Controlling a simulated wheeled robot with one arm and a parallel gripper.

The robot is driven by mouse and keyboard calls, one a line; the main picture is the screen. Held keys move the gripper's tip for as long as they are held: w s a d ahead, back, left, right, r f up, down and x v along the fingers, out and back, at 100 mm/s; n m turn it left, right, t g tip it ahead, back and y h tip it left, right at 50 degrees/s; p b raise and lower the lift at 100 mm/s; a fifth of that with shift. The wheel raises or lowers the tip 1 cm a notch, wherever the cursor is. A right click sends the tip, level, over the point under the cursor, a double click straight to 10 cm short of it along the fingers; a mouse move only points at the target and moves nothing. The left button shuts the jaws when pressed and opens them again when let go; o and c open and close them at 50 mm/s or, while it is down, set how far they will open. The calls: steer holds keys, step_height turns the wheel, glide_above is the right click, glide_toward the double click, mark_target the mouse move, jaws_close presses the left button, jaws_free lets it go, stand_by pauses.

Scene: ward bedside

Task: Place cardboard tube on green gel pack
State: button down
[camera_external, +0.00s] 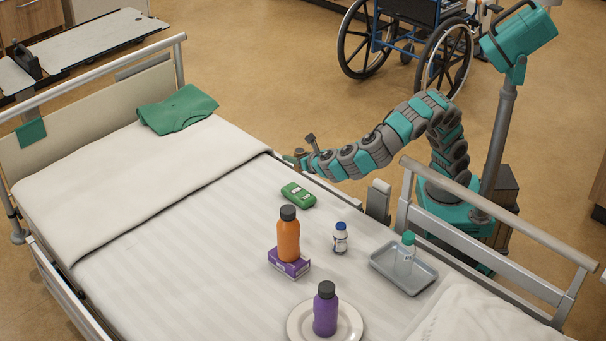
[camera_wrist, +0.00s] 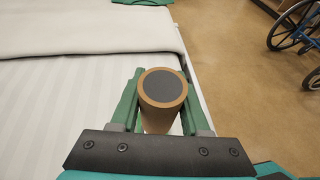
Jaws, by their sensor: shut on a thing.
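My gripper (camera_external: 298,160) is over the far right side of the bed. In the wrist view its green fingers (camera_wrist: 160,115) are shut on the cardboard tube (camera_wrist: 148,101), a brown cylinder with a dark grey round end facing the camera. The tube is small and hard to make out in the external view. A green rounded pack (camera_external: 298,194), which looks like the green gel pack, lies flat on the white sheet just below my gripper in the external picture. The tube is apart from it. The pack is not visible in the wrist view.
An orange bottle (camera_external: 288,240) stands on a purple box (camera_external: 289,267). A green cloth (camera_external: 178,109) lies far left.

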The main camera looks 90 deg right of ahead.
mark_target(294, 188)
steer(key=f, duration=0.5)
steer(key=f+b, duration=0.1)
steer(key=f, duration=0.4)
steer(key=shift+w+d, duration=0.1)
steer(key=shift+w, duration=0.1)
steer(key=shift+c, duration=1.9)
jaws_free()
steer(key=shift+f, duration=0.1)
steer(key=shift+r, duration=0.2)
steer(key=v, duration=1.2)
steer(key=shift+p, duration=0.3)
steer(key=shift+s+f, duration=0.1)
steer(key=shift+f, duration=0.05)
